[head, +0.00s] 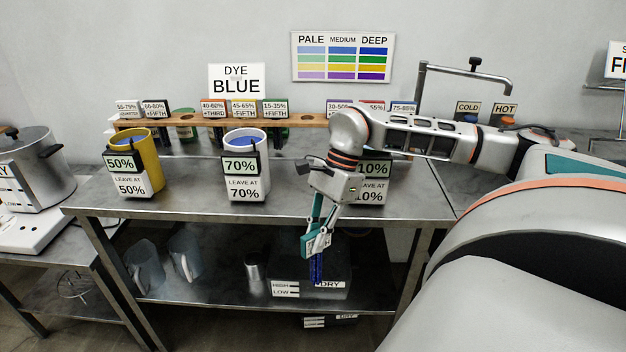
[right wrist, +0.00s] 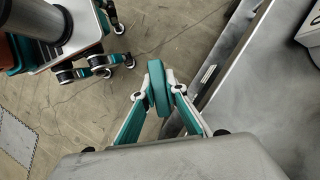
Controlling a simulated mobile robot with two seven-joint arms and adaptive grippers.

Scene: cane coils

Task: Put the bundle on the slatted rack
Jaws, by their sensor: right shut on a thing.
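My right gripper (head: 318,238) hangs fingers-down in front of the steel table's front edge. It is shut on a dark blue bundle (head: 316,268), which hangs below the fingertips, clear of the table. In the right wrist view the gripper (right wrist: 160,90) has its fingers close together around a narrow teal piece; I cannot tell there how much of this is finger pad. I cannot make out a slatted rack in either view. My left gripper is not in view.
On the steel table (head: 200,190) stand a yellow pot (head: 151,165) marked 50%, a white pot (head: 262,170) marked 70%, and a pot labelled 10% (head: 373,170), partly behind my wrist. A steel pot (head: 40,170) stands left.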

